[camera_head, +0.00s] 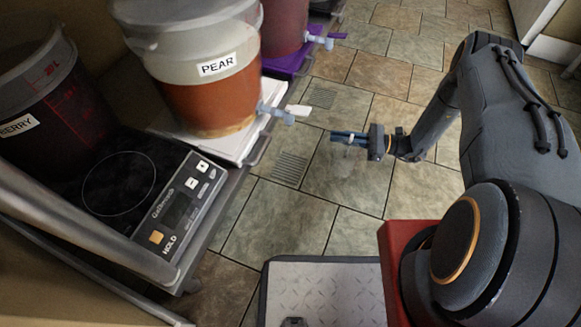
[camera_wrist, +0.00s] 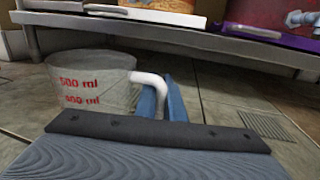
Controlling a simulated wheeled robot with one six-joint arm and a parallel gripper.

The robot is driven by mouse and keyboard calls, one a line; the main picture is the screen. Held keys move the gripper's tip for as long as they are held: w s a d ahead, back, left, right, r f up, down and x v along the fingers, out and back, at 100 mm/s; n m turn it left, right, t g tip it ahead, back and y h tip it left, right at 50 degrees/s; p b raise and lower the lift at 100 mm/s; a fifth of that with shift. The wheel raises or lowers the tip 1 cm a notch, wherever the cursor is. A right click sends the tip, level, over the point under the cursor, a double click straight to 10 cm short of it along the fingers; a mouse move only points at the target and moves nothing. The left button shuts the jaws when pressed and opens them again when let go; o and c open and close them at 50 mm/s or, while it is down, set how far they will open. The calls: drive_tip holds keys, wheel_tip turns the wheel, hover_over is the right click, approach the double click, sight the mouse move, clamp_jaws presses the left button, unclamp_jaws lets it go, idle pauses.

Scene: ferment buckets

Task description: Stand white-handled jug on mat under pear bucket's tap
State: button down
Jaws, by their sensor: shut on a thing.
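My gripper (camera_head: 345,137) reaches out over the floor, to the right of the pear bucket's tap. In the wrist view its blue fingers (camera_wrist: 165,103) are shut on the white handle of the clear jug (camera_wrist: 88,80). The jug has red "500 ml" and "400 ml" marks and looks upright; its base is hidden by my gripper. In the head view its body is hard to make out. The PEAR bucket (camera_head: 205,85) holds amber liquid, with a pale blue tap (camera_head: 275,113) jutting past the shelf edge. A ribbed grey patch, perhaps the mat (camera_head: 290,168), lies below.
The shelf (camera_head: 215,210) also holds a dark red BERRY bucket (camera_head: 38,110) and a scale (camera_head: 175,215) reading HOLD. A red bucket on a purple tray (camera_head: 285,66) stands farther back, with another ribbed patch (camera_head: 320,96) nearby. Tiled floor between is clear.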

drive_tip(key=shift+w+a+f+b, duration=0.55)
drive_tip(key=shift+a+b, duration=0.9)
drive_tip(key=shift+a, duration=1.5)
drive_tip(key=shift+w+a+f+b, duration=0.5)
drive_tip(key=shift+a+b, duration=0.95)
drive_tip(key=shift+a, duration=1.55)
drive_tip(key=shift+w+a+f+b, duration=0.3)
drive_tip(key=shift+a+f+b, duration=0.8)
drive_tip(key=shift+a, duration=1.85)
drive_tip(key=shift+r+b, duration=0.2)
drive_tip(key=shift+b, duration=0.2)
drive_tip(key=c, duration=1.9)
unclamp_jaws()
drive_tip(key=shift+o, duration=0.2)
drive_tip(key=shift+d+r, duration=0.2)
drive_tip(key=shift+d, duration=0.05)
drive_tip(key=d+p, duration=0.1)
drive_tip(key=d, duration=0.2)
drive_tip(key=s+d+p, duration=0.1)
drive_tip(key=d+p, duration=0.1)
drive_tip(key=d, duration=0.2)
drive_tip(key=d+p, duration=0.1)
drive_tip(key=d, duration=0.3)
drive_tip(key=shift+s+d, duration=0.2)
drive_tip(key=shift+s, duration=0.2)
drive_tip(key=shift+f, duration=0.1)
